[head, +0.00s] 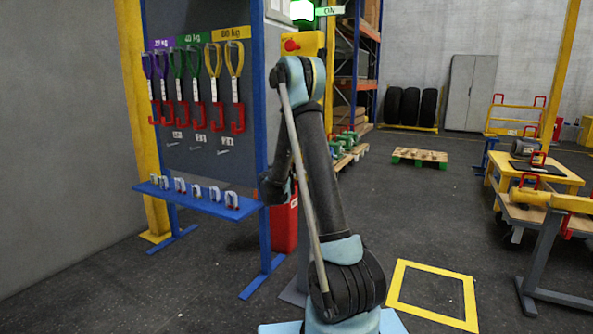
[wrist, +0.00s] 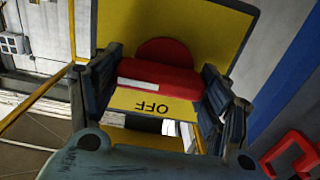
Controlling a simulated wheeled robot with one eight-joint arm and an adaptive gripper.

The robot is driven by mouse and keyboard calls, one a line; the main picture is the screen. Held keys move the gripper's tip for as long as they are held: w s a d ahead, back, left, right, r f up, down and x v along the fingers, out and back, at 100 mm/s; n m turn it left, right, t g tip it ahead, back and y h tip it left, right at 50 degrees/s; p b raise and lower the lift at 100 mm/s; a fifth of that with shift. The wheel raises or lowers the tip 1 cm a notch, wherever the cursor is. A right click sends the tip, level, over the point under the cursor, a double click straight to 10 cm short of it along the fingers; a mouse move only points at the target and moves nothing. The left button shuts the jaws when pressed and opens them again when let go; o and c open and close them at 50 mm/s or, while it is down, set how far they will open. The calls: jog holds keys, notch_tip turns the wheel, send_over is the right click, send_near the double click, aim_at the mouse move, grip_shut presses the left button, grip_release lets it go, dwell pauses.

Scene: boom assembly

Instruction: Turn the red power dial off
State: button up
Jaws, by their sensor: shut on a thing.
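The red power dial (wrist: 168,72) sits on a yellow box (wrist: 215,25), with a white mark on its front face. An "OFF" label (wrist: 150,107) appears upside down on a yellow strip just below the dial in the wrist view. My gripper (wrist: 160,88) is shut on the dial, with one dark finger on each side. In the head view the dial (head: 291,45) shows on the yellow box (head: 312,42) above my arm; my fingers cannot be made out there. A green lamp (head: 302,10) is lit beside a green "ON" sign (head: 330,11).
A blue-framed rack (head: 258,90) with coloured slings and red hooks stands left of my arm, with a blue shelf (head: 165,193) of shackles. A red hook (wrist: 290,152) is close at the wrist view's lower right. The floor to the right has a yellow marked square (head: 440,271).

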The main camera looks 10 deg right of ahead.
jog(key=shift+d, duration=0.1)
jog(key=shift+n, duration=1.3)
jog(key=n, duration=0.6)
jog(key=shift+w+a, duration=0.1)
jog(key=shift+a, duration=0.15)
jog(key=n, duration=0.4)
jog(key=shift+a+n, duration=0.15)
jog(key=shift+n, duration=0.25)
jog(key=shift+w+a+f+n, duration=0.1)
jog(key=shift+f+n, duration=0.05)
jog(key=shift+n, duration=2.15)
jog(key=o, duration=1.1)
jog(key=shift+f, duration=0.1)
jog(key=shift+c, duration=0.2)
